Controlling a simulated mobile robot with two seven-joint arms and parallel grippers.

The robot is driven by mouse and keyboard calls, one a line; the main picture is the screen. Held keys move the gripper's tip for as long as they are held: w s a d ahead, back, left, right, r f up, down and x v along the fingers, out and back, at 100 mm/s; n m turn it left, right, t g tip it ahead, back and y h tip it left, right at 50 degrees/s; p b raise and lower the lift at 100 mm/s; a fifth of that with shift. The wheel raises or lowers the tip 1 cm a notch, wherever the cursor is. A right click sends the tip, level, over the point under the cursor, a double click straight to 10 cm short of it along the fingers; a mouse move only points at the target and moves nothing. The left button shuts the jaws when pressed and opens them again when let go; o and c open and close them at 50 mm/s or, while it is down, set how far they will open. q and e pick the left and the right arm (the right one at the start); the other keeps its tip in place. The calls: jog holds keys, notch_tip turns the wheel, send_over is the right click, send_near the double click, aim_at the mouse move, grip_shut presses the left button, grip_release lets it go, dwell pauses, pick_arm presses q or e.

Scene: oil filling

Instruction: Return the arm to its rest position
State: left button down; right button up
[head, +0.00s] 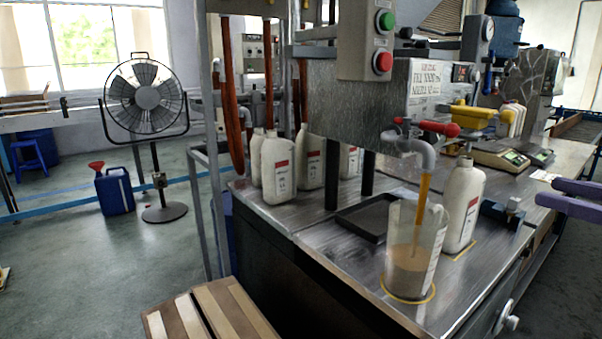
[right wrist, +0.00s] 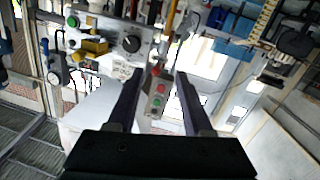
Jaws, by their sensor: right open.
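My right gripper (head: 546,191) reaches in at the right edge of the head view, beside the bench. Its two fingers are apart with nothing between them. In the right wrist view its dark fingers (right wrist: 160,76) are spread and empty too, pointing toward the machine. My left gripper is in neither view. A clear measuring jug (head: 428,243) with amber oil in its lower part stands upright on a yellow ring (head: 409,298) under the spout (head: 418,149). An amber column (head: 423,200) runs from the spout into the jug. The red valve handle (head: 440,128) sits above.
A white bottle (head: 461,205) stands right of the jug. A vise-like tool (head: 506,213) and scales (head: 499,156) are farther right. Several white bottles (head: 279,170) stand at the left of the bench. A wooden crate (head: 220,314) is in front. Floor at right is clear.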

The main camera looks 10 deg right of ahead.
jog(key=s+a+f+m+g+h+p, duration=0.2)
jog(key=s+a+f+h+p, duration=0.15)
jog(key=a, duration=0.25)
jog(key=s+a+f+m+g+h+p, duration=0.2)
jog(key=s+a+f+g, duration=0.15)
jog(key=a, duration=0.25)
jog(key=s+a+r+g+p, duration=0.2)
jog(key=s+a+g, duration=0.15)
jog(key=s, duration=0.45)
jog(key=s+a+r+g+p, duration=0.1)
jog(key=s+a+g+p, duration=0.15)
jog(key=s+a, duration=0.35)
notch_tip(320, 180, up, 38)
jog(key=s+p, duration=0.1)
jog(key=p, duration=3.6)
jog(key=shift+s+d+g, duration=0.4)
jog(key=shift+d+g, duration=0.05)
